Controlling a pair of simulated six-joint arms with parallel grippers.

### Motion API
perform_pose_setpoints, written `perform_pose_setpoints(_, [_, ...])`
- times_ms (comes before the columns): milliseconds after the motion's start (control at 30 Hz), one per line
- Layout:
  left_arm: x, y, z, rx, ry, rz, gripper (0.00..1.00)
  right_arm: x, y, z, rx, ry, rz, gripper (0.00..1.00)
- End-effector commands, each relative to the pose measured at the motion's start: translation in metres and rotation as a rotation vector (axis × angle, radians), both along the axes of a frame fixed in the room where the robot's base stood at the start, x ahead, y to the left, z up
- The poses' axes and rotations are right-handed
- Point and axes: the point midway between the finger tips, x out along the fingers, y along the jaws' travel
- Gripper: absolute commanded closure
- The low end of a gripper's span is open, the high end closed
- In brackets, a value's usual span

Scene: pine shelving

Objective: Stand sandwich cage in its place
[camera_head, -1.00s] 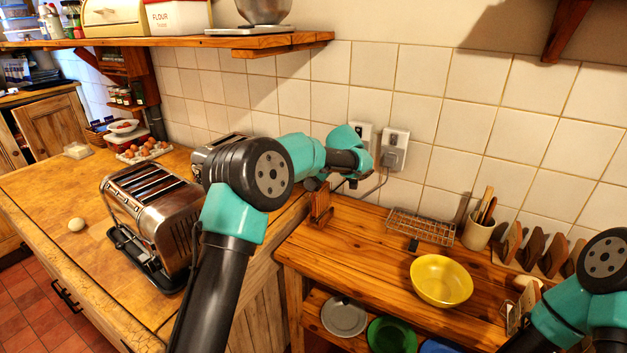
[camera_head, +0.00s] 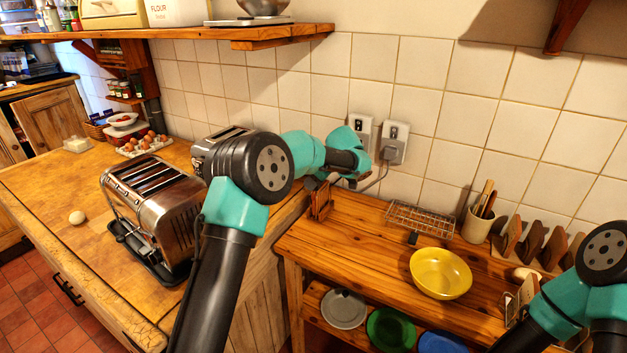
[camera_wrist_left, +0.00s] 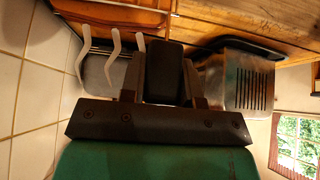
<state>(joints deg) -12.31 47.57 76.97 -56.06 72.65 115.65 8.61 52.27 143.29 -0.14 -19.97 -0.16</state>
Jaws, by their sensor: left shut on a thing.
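My left gripper (camera_head: 318,185) is partly hidden by its own wrist in the head view, just above a small wooden stand (camera_head: 320,206). In the left wrist view its fingers (camera_wrist_left: 167,75) are shut on a dark block-like piece (camera_wrist_left: 163,72), perhaps the sandwich cage's handle; no cage wires can be made out clearly beyond it. A wire rack (camera_head: 421,221) with a small dark piece at its front lies on the wooden shelf by the wall; I cannot tell whether it is a sandwich cage. My right arm is at the lower right, its jaws not clear.
A chrome toaster (camera_head: 157,212) stands on the left worktop, a second one (camera_head: 212,150) behind it. A yellow bowl (camera_head: 440,274), a utensil pot (camera_head: 477,226) and a slotted wooden rack (camera_head: 533,242) are on the right shelf. Sockets (camera_head: 394,145) and a cable are on the wall.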

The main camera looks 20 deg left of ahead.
Motion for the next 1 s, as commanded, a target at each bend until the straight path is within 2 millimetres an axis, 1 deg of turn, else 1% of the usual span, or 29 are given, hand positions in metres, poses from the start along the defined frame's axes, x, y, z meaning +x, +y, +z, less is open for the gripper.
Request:
perform_pose_setpoints(167, [0.0002, 0.0, 0.0007, 0.0, -0.001, 0.0, 1.0, 0.0, 0.0, 0.0, 0.0, 0.0, 0.0, 0.57])
perform_pose_setpoints(200, [0.0002, 0.0, 0.0007, 0.0, -0.001, 0.0, 0.69, 0.0, 0.0, 0.0, 0.0, 0.0, 0.0, 0.57])
perform_pose_setpoints(500, [0.0002, -0.0001, 0.0003, 0.0, -0.001, -0.001, 0.41, 0.0, 0.0, 0.0, 0.0, 0.0, 0.0, 0.57])
perform_pose_setpoints(667, [0.0, -0.0002, -0.0006, 0.0, 0.001, -0.001, 0.4, 0.0, 0.0, 0.0, 0.0, 0.0, 0.0, 0.57])
perform_pose_setpoints(900, [0.0001, -0.0001, -0.0002, 0.0, 0.001, -0.001, 0.17, 0.0, 0.0, 0.0, 0.0, 0.0, 0.0, 0.57])
perform_pose_setpoints(933, [0.0001, -0.0001, -0.0002, 0.0, 0.001, -0.001, 0.15, 0.0, 0.0, 0.0, 0.0, 0.0, 0.0, 0.57])
perform_pose_setpoints(1000, [0.0001, -0.0002, -0.0001, 0.0, 0.001, -0.001, 0.15, 0.0, 0.0, 0.0, 0.0, 0.0, 0.0, 0.57])
